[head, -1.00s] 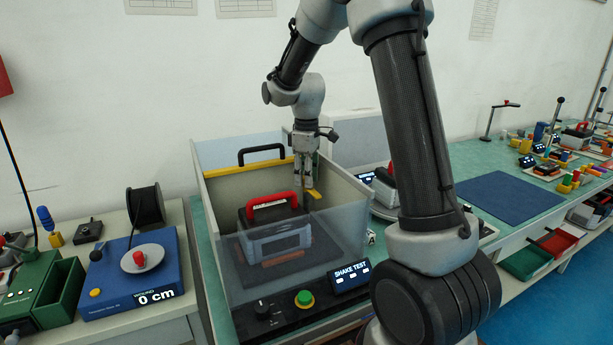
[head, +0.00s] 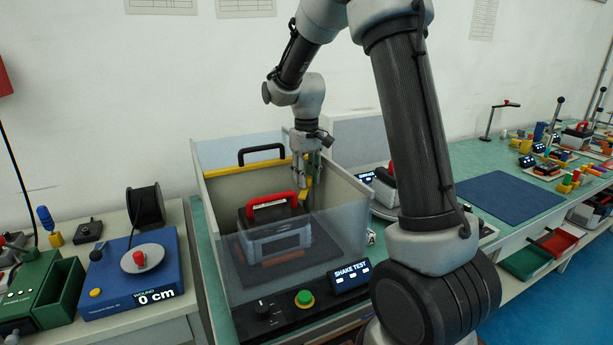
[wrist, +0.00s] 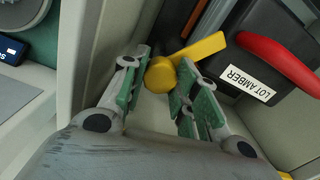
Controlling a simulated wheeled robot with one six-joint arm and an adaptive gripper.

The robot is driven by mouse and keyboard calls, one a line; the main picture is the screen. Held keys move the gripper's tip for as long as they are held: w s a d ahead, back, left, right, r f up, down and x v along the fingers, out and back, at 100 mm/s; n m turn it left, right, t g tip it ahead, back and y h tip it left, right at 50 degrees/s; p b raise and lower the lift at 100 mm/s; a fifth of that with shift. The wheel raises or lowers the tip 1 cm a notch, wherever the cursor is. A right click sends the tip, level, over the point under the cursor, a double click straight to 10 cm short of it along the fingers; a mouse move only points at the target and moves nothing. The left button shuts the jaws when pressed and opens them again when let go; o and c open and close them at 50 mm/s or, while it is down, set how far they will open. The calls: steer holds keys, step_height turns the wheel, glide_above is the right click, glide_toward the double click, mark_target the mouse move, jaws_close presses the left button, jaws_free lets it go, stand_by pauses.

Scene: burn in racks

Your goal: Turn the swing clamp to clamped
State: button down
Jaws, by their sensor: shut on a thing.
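The yellow swing clamp (wrist: 200,47) shows in the wrist view, with a round hub and a flat arm. Its arm points toward the dark case (wrist: 262,50) labelled LOT AMBER and appears to reach its near edge; I cannot tell if it presses on it. In the head view the clamp (head: 304,196) is small, at the right rear of the case with the red handle (head: 273,233). My gripper (wrist: 163,82) has its green-padded fingers on either side of the clamp near its hub and is shut on it. In the head view my gripper (head: 307,178) reaches down inside the shake test box.
The shake test box (head: 345,215) has walls around the case and a clear front panel. A yellow bar with a black handle (head: 262,155) stands at its rear. The control panel with a green button (head: 304,298) is in front. A blue winding unit (head: 130,275) is to the left.

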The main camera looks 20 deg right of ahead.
steer(key=m, duration=0.7)
stand_by(0.6)
steer(key=c, duration=1.3)
jaws_free()
steer(key=shift+r, duration=0.1)
step_height(320, 180, up, 12)
steer(key=shift+f, duration=0.1)
